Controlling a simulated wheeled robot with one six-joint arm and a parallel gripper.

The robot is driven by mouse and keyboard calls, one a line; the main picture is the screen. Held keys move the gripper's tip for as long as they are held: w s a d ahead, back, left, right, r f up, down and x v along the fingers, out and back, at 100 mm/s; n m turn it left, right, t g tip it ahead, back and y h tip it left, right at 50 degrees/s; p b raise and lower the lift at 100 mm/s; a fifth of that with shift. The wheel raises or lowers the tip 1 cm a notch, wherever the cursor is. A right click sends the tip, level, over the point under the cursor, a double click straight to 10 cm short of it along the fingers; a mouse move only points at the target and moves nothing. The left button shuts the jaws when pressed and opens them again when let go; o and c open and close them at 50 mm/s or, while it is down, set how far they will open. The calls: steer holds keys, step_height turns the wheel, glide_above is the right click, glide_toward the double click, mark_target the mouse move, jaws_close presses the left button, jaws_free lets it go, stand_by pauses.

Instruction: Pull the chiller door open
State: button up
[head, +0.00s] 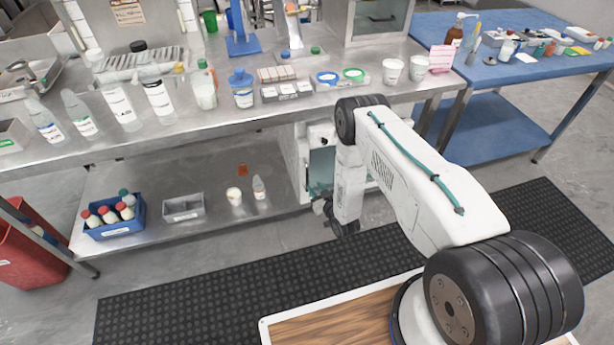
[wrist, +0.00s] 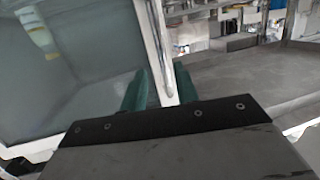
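The chiller (head: 300,160) stands under the metal bench, a pale cabinet partly hidden behind my arm. In the wrist view its glass door (wrist: 85,60) fills the left side, with a pale upright handle bar (wrist: 163,45) along the door's edge. My gripper (wrist: 163,90) has one teal finger on each side of this bar. The fingers are close to it, and the bar fills the narrow gap between them, so it looks shut on the handle. In the head view my gripper (head: 332,207) is low at the chiller's front, its fingers hard to make out.
The bench (head: 240,122) carries several bottles and tubs. Its lower shelf (head: 190,225) holds a blue crate (head: 115,222), a grey tray (head: 183,209) and small containers left of the chiller. A blue table (head: 505,75) stands right. The black floor mat (head: 215,300) in front is clear.

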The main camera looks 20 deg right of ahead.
mark_target(307, 176)
steer(key=shift+t, duration=0.8)
steer(key=shift+w+a+r, duration=0.2)
steer(key=shift+w+a, duration=0.1)
steer(key=shift+w, duration=0.85)
steer(key=shift+w+a+r, duration=0.15)
steer(key=shift+w+a, duration=0.1)
steer(key=shift+w, duration=0.85)
steer(key=shift+w+a+r, duration=0.2)
steer(key=shift+w+a, duration=0.1)
steer(key=shift+w, duration=0.85)
jaws_close()
